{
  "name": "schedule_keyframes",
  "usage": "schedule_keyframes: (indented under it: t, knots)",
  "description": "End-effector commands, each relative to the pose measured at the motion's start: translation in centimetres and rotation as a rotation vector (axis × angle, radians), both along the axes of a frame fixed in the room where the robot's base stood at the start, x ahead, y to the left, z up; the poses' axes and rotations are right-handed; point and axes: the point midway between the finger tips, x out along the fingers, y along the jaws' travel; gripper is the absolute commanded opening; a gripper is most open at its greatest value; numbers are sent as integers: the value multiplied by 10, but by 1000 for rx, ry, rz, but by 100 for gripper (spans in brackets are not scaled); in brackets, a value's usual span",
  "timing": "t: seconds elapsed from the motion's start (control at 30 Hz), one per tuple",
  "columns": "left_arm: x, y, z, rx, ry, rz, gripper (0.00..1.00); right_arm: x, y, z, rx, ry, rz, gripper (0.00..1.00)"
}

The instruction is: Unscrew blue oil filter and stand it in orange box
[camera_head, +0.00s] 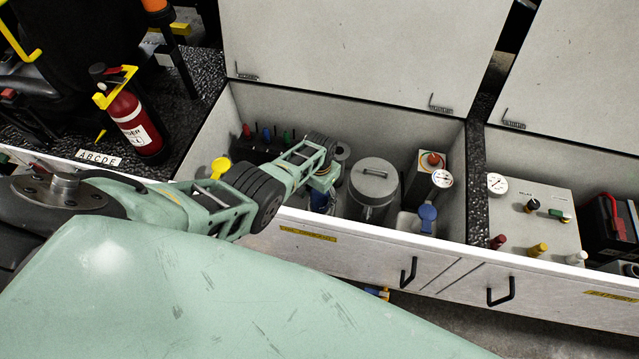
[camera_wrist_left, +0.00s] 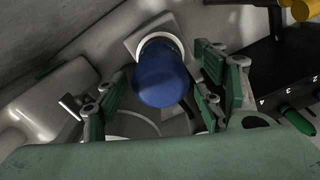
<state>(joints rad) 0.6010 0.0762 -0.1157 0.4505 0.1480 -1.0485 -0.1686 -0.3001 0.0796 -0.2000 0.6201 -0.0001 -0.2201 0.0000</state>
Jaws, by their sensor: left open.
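The blue oil filter (camera_wrist_left: 160,82) shows in the left wrist view, its rounded end toward the camera and its far end at a pale round mount. In the head view only a small blue part (camera_head: 319,201) shows below my left gripper (camera_head: 323,182), mostly hidden by it. My left gripper (camera_wrist_left: 155,105) is open in the wrist view, with its green fingers on either side of the filter. I cannot tell whether they touch it. My right gripper is not in view. I do not see an orange box.
The open compartment (camera_head: 345,104) also holds a grey lidded canister (camera_head: 372,185), a gauge (camera_head: 442,179) and a blue-capped reservoir (camera_head: 428,213). Raised lids stand behind. A red extinguisher (camera_head: 137,125) is at left, and a gauge panel (camera_head: 538,215) at right.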

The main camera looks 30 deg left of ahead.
Motion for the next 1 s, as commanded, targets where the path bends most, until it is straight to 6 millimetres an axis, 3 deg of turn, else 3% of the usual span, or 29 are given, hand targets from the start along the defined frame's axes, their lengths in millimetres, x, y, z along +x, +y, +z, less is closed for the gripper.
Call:
schedule_keyframes:
  t: [0.2, 0.47, 0.83, 1.0]
  knots:
    - [0, 1, -1, 2, 1, -431, 63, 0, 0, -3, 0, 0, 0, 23]
    - [0, 1, 0, 1, 1, -673, 63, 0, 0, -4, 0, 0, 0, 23]
    - [0, 1, -2, 2, 0, -1400, 63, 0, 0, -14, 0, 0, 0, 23]
    - [0, 1, -1, 0, 1, -1611, 63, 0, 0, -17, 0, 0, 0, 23]
